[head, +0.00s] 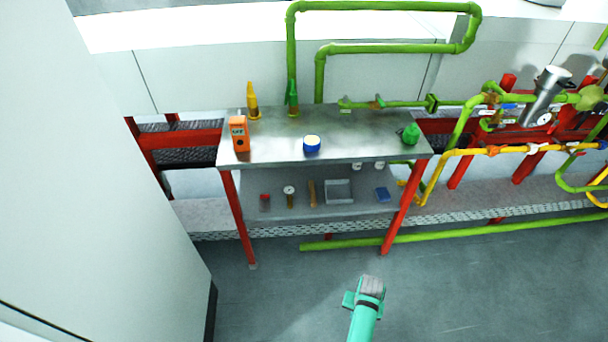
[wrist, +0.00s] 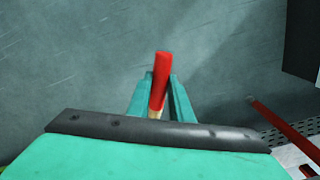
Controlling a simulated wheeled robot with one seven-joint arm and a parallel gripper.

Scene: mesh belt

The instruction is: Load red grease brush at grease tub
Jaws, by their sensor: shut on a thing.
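My gripper (wrist: 160,95) is shut on a red stick-like thing, the red grease brush (wrist: 161,72), seen between its two teal fingers in the wrist view. A pale part of the brush shows lower down, near the palm; its bristles cannot be made out. In the head view my teal arm (head: 364,318) is low in front of the bench, over the floor, and I cannot make out the brush.
The metal bench (head: 350,148) has red legs. On it are an orange box (head: 239,134), a yellow bottle (head: 252,101), a green bottle (head: 292,98) and a green item (head: 411,133). The lower shelf holds a grey tray (head: 339,191) and small tools. A tall white cabinet (head: 100,190) stands left.

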